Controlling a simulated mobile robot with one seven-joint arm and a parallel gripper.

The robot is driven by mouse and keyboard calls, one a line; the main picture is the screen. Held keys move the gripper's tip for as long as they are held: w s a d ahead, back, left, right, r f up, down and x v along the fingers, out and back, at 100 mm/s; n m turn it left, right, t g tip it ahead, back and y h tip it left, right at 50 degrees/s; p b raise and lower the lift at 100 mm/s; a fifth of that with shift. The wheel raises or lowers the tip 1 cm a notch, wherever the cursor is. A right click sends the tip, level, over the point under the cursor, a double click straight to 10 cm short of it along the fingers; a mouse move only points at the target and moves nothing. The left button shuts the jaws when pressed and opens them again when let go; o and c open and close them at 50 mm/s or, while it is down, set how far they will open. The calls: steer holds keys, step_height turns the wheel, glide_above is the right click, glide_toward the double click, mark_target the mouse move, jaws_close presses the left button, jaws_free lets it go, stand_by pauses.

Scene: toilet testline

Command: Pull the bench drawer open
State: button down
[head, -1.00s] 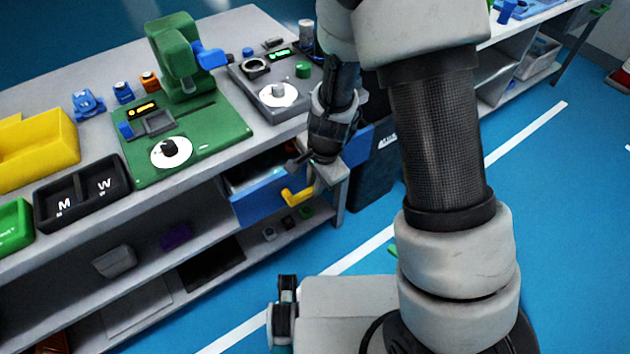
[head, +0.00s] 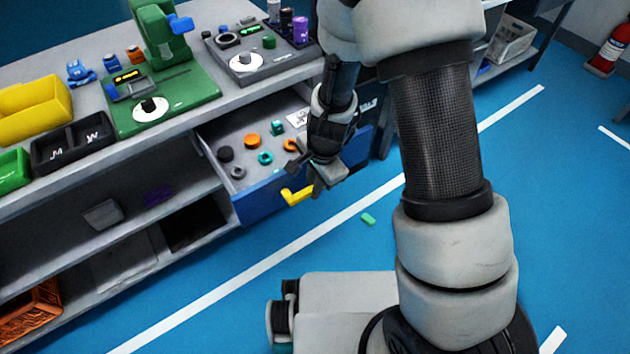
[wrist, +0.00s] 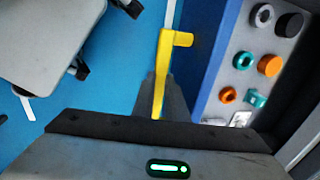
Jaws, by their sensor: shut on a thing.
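The bench drawer (head: 268,200) has a blue front and stands well out from under the bench top in the head view. Its grey inside shows several small round parts in orange, teal and dark grey. The yellow handle (head: 297,197) is on the drawer's front. My gripper (head: 322,185) is at the handle, in front of the drawer. In the wrist view the yellow handle (wrist: 176,40) runs down to my gripper (wrist: 160,105), which is shut on it. The blue drawer front (wrist: 220,50) is just right of the handle there.
The bench top holds a green machine (head: 165,100), a grey device (head: 245,60), a yellow bin (head: 35,108) and a black tray (head: 72,145). A small green piece (head: 368,219) lies on the blue floor.

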steer(key=shift+s+d, duration=0.2)
steer(key=shift+s, duration=0.15)
steer(key=c, duration=1.8)
jaws_free()
steer(key=shift+o, duration=0.2)
step_height(320, 180, up, 17)
steer(key=s+d+p, duration=0.1)
steer(key=s+p, duration=0.1)
steer(key=p, duration=0.4)
steer(key=shift+s+d+p, duration=0.3)
steer(key=shift+d+p, duration=0.05)
steer(key=shift+d, duration=0.05)
steer(key=shift+r, duration=0.15)
